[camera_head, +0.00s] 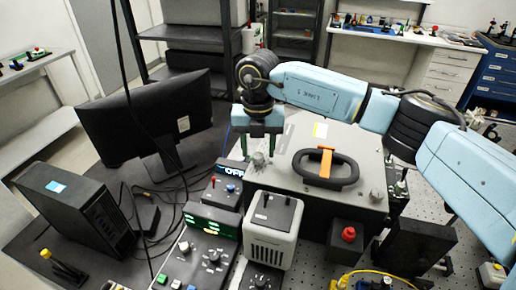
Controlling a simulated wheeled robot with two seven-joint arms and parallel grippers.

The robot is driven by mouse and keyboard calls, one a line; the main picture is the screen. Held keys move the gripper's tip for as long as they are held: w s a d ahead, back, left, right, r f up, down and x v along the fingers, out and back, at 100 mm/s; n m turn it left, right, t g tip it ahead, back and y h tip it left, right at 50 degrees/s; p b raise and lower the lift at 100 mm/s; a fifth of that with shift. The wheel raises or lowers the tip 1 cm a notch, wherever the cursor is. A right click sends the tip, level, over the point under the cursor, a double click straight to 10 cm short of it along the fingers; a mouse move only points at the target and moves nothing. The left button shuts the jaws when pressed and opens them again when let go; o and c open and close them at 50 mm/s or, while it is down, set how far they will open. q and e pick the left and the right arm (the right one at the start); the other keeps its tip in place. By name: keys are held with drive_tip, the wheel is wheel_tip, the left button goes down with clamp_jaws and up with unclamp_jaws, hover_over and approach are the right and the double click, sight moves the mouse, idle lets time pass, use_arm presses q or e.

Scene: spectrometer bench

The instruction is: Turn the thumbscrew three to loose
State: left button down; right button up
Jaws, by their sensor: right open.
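My right gripper (258,153) points down at the far left part of the grey instrument box (372,160). Its fingers are apart, one on each side of a small silvery thumbscrew (259,161) on the box lid; I cannot tell whether they touch it. Another thumbscrew (376,194) stands at the near right corner of the lid. No number is readable on either thumbscrew, so I cannot tell which is thumbscrew three. The lid carries a black handle (346,172) with an orange latch (325,160). My left gripper is not in view.
A display reading OFF (234,172) and a light grey unit (271,229) stand close in front of the box. Control panels with knobs (213,258) lie nearer. A black monitor (150,115) and computer tower (75,210) are at left. A red button (348,234) is in front.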

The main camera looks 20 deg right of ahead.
drive_tip(key=shift+f, duration=0.9)
drive_tip(key=c, duration=1)
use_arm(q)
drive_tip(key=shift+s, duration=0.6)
